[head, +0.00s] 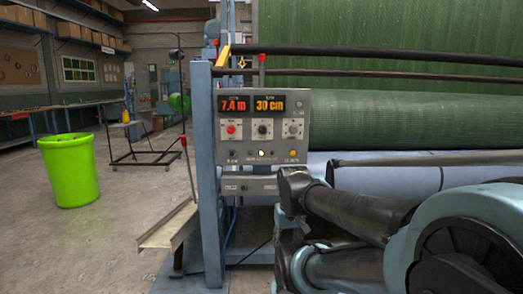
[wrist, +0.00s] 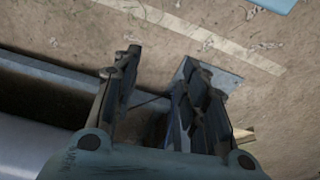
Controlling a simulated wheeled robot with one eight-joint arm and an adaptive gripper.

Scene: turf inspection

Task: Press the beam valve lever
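Two red-tipped levers show in the head view, and I cannot tell which is the beam valve lever. One short upright lever (head: 262,72) stands at the top of the machine frame, above the control panel (head: 262,115). A longer thin lever (head: 188,165) rises beside the blue post, above a metal tread. In the wrist view my gripper (wrist: 160,60) is open, with its two dark fingers apart and nothing between them. It faces down toward the concrete floor. No lever clearly shows between the fingers. In the head view my arm hides the lower right, and the fingers cannot be made out.
A blue post (head: 206,170) stands left of the panel. A sloping metal tread (head: 168,224) juts out at its foot. A large green turf roll (head: 410,120) fills the right. A lime bin (head: 70,170) and a dark cart (head: 145,140) stand left. Floor between is clear.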

